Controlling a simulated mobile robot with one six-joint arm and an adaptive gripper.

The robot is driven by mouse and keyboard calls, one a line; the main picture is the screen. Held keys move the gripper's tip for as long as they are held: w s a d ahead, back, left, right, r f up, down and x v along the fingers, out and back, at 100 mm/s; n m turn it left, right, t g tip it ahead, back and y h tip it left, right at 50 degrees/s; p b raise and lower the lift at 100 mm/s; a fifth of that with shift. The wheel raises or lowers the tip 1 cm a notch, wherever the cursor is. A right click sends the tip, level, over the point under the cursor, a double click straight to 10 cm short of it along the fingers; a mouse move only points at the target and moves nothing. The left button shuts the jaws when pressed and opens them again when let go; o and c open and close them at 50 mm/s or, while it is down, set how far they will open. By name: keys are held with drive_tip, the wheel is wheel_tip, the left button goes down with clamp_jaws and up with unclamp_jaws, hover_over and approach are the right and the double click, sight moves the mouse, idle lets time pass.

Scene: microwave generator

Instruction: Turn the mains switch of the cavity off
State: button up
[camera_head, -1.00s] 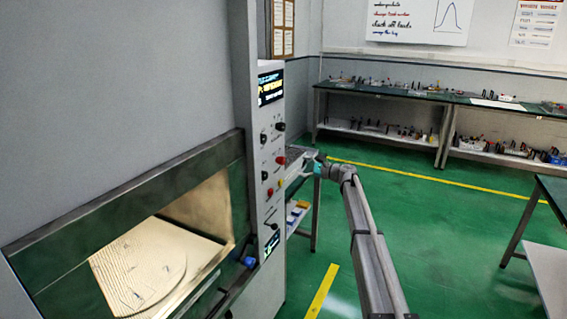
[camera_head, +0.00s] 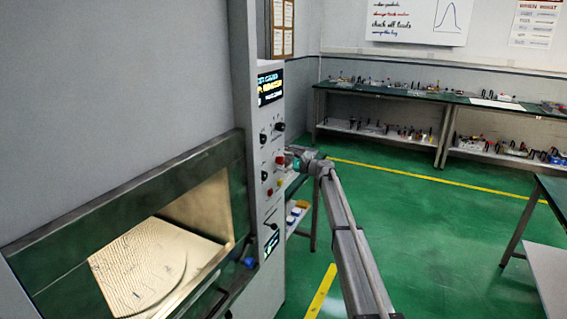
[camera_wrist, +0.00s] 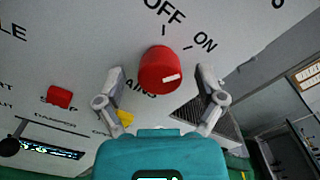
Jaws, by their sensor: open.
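The mains switch (camera_wrist: 158,70) is a round red knob with a short white mark on its lower right face in the wrist view. The words OFF and ON are printed above it, with tick lines; I cannot tell for certain which one the knob is set to. In the head view the knob (camera_head: 280,160) is on the cavity's control panel. My gripper (camera_wrist: 160,76) is open, with one finger on each side of the knob and gaps on both sides. In the head view my gripper (camera_head: 293,158) is right in front of the panel.
A red STOP button (camera_wrist: 60,96) and a yellow part (camera_wrist: 125,117) are near the knob. A lit display (camera_head: 270,87) and black knobs (camera_head: 279,127) are above on the panel. The open cavity (camera_head: 150,265) is at left; green floor (camera_head: 430,230) is clear at right.

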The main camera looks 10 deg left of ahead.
drive_tip(key=c, duration=1.2)
drive_tip(key=shift+o, duration=0.2)
drive_tip(key=shift+n, duration=0.3)
drive_tip(key=n, duration=0.5)
drive_tip(key=shift+n, duration=0.3)
drive_tip(key=n, duration=0.5)
drive_tip(key=shift+n, duration=0.4)
drive_tip(key=o, duration=1.2)
drive_tip(key=shift+c, duration=0.2)
